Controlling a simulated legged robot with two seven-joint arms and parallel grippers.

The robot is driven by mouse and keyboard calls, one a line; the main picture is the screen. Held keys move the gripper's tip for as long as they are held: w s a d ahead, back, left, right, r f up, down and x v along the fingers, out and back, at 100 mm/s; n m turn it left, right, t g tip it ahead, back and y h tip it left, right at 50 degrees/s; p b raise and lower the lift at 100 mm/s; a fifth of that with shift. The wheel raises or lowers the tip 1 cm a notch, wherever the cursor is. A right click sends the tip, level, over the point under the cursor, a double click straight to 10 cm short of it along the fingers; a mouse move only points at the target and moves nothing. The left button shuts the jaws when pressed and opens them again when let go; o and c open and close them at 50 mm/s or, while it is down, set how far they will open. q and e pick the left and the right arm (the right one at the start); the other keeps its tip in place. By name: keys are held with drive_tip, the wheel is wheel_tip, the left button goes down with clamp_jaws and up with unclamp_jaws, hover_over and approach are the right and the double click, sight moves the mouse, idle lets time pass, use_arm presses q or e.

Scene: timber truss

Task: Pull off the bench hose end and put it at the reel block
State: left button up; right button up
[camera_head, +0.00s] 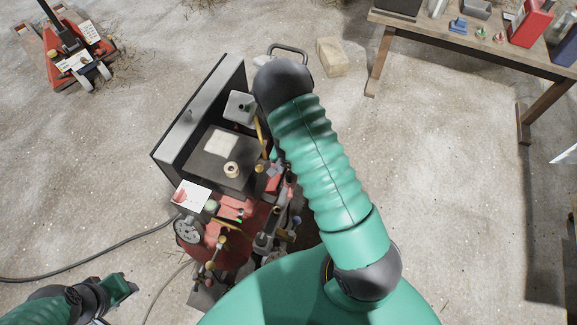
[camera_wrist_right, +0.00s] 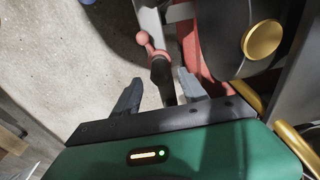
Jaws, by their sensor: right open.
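In the right wrist view my right gripper (camera_wrist_right: 160,92) is open. A dark piece (camera_wrist_right: 162,78) with a reddish ball-ended lever (camera_wrist_right: 150,45) above it shows between the fingers; I cannot tell whether it touches them or whether it is the hose end. In the head view my right arm covers most of that gripper. My left gripper (camera_head: 125,285) is at the lower left, away from the red machine; its jaws are too small to read. A dark hose (camera_head: 95,262) runs along the ground from the machine to the left edge. I cannot pick out the reel block.
The red machine (camera_head: 222,240) carries crowded valves, a gauge (camera_head: 187,229) and a dark upright panel (camera_head: 195,110). A brass knob (camera_wrist_right: 262,40) is right of the fingers. A wooden table (camera_head: 475,48) is at upper right, a red pallet jack (camera_head: 72,55) at upper left.

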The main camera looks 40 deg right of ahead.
drive_tip(key=shift+f, duration=0.7)
drive_tip(key=shift+w+a+f, duration=0.1)
drive_tip(key=shift+w+f, duration=0.05)
clamp_jaws()
drive_tip(key=c, duration=0.7)
unclamp_jaws()
drive_tip(key=shift+c, duration=0.2)
clamp_jaws()
drive_tip(key=shift+r+p, duration=0.55)
drive_tip(key=shift+r, duration=0.1)
